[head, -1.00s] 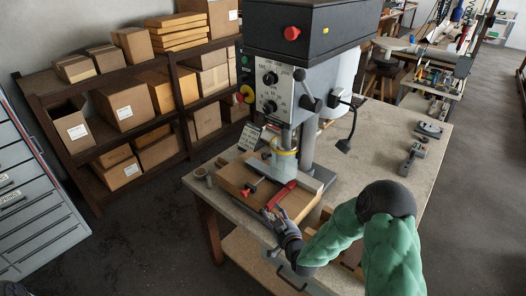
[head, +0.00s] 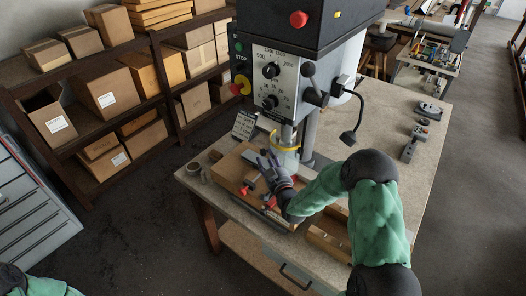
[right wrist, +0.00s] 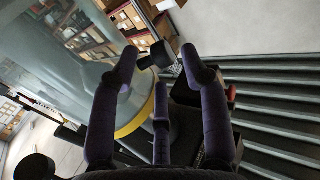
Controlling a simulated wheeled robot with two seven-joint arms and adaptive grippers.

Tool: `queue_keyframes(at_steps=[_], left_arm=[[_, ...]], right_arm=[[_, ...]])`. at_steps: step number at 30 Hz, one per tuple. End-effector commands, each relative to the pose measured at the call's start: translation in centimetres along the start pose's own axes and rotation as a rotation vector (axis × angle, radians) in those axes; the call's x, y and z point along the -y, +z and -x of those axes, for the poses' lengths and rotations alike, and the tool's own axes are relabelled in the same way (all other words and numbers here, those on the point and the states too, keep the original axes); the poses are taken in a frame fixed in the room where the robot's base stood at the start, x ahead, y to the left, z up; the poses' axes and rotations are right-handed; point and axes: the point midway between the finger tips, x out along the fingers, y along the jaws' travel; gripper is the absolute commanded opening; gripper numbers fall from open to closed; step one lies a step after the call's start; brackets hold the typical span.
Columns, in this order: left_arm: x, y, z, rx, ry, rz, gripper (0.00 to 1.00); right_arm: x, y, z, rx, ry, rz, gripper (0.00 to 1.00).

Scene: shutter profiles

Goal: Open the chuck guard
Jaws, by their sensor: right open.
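The drill press (head: 300,75) stands on the workbench. Its chuck guard (head: 285,158) is a clear cylinder with a yellow band below the drill head, and it looks closed around the chuck. In the right wrist view the guard (right wrist: 75,60) fills the left side, its yellow rim (right wrist: 136,118) close to the fingers. My right gripper (head: 268,163) is open, just in front of and slightly left of the guard. In the right wrist view its fingers (right wrist: 155,85) are spread with nothing between them; I cannot tell whether one touches the guard. My left gripper is out of view.
A wooden board (head: 228,168) with red clamps lies under the drill head. The bench's right side is mostly clear.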

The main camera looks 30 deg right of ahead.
Motion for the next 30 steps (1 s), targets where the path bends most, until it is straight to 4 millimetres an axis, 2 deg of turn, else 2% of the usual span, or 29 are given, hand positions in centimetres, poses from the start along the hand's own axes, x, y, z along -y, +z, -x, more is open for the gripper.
queue_keyframes(at_steps=[3, 9, 21, 23, 26, 27, 30], left_arm=[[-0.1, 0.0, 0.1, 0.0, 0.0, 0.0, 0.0], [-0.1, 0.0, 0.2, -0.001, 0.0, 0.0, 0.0], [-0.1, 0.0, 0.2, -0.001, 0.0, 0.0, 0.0], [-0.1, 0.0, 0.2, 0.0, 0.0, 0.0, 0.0], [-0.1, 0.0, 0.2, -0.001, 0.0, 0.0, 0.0], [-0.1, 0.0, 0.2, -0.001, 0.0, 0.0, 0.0], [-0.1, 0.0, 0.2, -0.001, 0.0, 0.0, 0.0]], right_arm=[[0.0, 0.0, -2.0, -0.001, 0.001, 0.0, 0.46], [0.0, 0.0, -4.2, 0.0, 0.0, -0.001, 0.46], [0.0, 0.0, -4.9, 0.001, 0.001, -0.001, 0.46], [0.0, 0.0, -4.9, 0.001, 0.001, -0.001, 0.32], [0.0, 0.0, -4.8, 0.001, 0.001, -0.001, 0.04], [0.0, 0.0, -4.8, 0.001, 0.0, -0.001, 0.0], [0.0, 0.1, -4.8, 0.003, 0.0, -0.001, 0.0]])
